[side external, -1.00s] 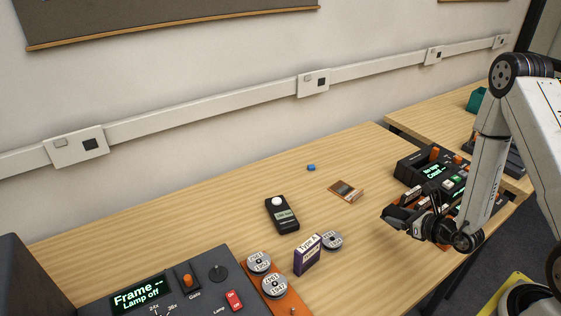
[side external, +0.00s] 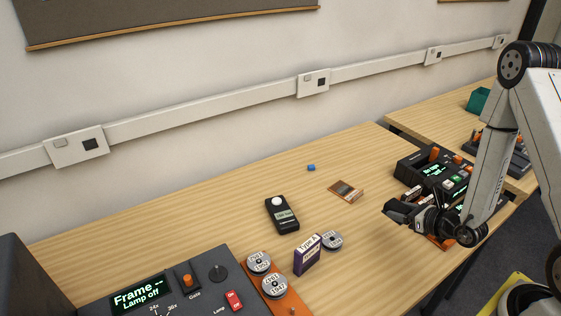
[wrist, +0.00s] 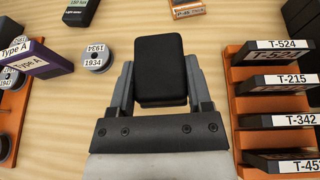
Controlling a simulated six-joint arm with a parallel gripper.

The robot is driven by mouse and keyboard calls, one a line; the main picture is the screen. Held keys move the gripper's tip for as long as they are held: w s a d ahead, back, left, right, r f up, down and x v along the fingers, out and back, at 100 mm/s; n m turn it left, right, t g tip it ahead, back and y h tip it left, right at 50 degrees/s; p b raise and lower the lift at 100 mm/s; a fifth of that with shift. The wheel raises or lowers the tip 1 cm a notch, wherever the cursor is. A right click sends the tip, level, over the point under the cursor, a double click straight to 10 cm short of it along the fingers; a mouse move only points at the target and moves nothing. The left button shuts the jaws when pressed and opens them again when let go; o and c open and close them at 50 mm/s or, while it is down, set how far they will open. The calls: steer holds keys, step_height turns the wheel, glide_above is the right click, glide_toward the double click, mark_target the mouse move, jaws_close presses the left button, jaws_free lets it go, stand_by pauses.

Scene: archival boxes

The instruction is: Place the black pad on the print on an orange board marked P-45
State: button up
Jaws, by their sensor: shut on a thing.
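My gripper (wrist: 160,100) is shut on the black pad (wrist: 158,62), which fills the upper middle of the wrist view. In the side external view my gripper (side external: 392,212) hangs over the right part of the table, beside the rack. The print on an orange board (side external: 345,191) lies flat on the wood, left of my gripper and apart from it. What looks like the same board (wrist: 187,8) is cut by the top edge of the wrist view, beyond the pad. Its marking is too small to read.
An orange rack (wrist: 233,107) with black labelled cartridges stands close on the right. A purple Type A box (wrist: 45,60), a canister marked 1934 (wrist: 95,56) and a light meter (side external: 282,214) stand left. A small blue block (side external: 311,167) lies farther back. Wood around the print is clear.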

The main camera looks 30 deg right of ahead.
steer(key=w+r, duration=0.4)
steer(key=w, duration=0.4)
glide_above(348, 193)
steer(key=s, duration=0.1)
steer(key=shift+m+h, duration=0.3)
steer(key=shift+h, duration=0.1)
step_height(348, 193, down, 9)
steer(key=shift+a+r, duration=0.1)
steer(key=shift+w+f, duration=0.35)
steer(key=shift+f, duration=0.1)
steer(key=shift+w+f, duration=0.25)
steer(key=shift+f, duration=1.6)
